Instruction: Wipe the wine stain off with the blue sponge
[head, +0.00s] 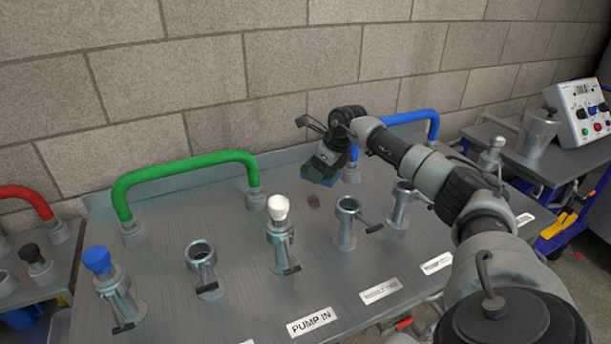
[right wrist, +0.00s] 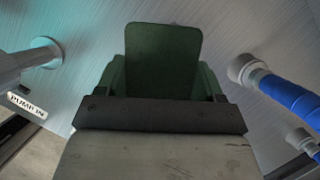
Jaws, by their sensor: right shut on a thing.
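My right gripper (head: 323,168) hangs over the steel bench top (head: 300,304), its arm reaching in from the right. It is shut on the blue sponge (head: 319,176), of which only a small dark blue part shows below the dark green fingers. In the right wrist view the green gripper parts (right wrist: 163,62) hide the sponge. The wine stain (head: 313,201) is a small dark reddish-brown patch on the bench top, just below the gripper in the picture. I cannot tell whether the sponge touches the bench. My left gripper is not in view.
Several upright valve stubs stand around the stain, including a white-capped one (head: 279,215) to its left and an open one (head: 347,217) to its right. A green hose (head: 180,171) arches at left; a blue hose (head: 405,117) lies behind my arm. A block wall closes the back.

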